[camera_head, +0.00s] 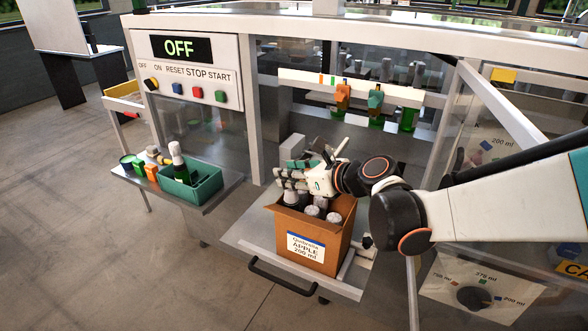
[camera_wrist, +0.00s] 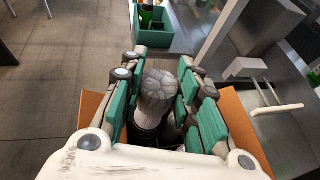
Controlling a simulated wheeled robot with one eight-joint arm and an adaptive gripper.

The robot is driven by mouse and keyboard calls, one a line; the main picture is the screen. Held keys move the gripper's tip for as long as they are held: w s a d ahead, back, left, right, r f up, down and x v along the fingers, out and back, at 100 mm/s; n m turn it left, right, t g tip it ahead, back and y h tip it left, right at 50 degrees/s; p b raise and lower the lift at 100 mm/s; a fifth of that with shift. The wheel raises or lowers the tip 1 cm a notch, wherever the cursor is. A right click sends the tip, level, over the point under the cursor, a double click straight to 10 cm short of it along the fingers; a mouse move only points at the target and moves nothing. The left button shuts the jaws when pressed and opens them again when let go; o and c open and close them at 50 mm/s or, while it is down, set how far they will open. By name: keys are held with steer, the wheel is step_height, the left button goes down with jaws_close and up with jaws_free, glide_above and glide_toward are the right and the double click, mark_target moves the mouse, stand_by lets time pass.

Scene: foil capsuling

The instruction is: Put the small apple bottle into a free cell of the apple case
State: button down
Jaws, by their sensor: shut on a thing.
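The apple case (camera_head: 331,259) is an open cardboard box labelled "APPLE 200 ml". Several bottles with grey foil caps (camera_head: 312,211) stand inside it. My gripper (camera_head: 287,180) is over the back left of the case. In the wrist view, its green-padded fingers (camera_wrist: 157,65) are shut on a dark bottle with a grey foil top (camera_wrist: 154,98). That small apple bottle is upright, with its lower part down between the box flaps (camera_wrist: 88,108). Its base and the cell beneath are hidden. Another bottle shows partly beside it.
The case stands on a metal shelf (camera_head: 246,233) with a black handle. A green bin (camera_head: 205,187) holding a green bottle with a white top (camera_head: 178,160) is on the left shelf. The control panel display (camera_head: 179,47) reads OFF. A slanted white frame bar (camera_head: 500,105) stands near my arm.

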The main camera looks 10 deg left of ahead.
steer(key=shift+f+b, duration=0.75)
steer(key=shift+f, duration=0.2)
steer(key=c, duration=1.1)
jaws_free()
steer(key=shift+r, duration=0.15)
step_height(320, 180, up, 10)
steer(key=shift+f, duration=0.1)
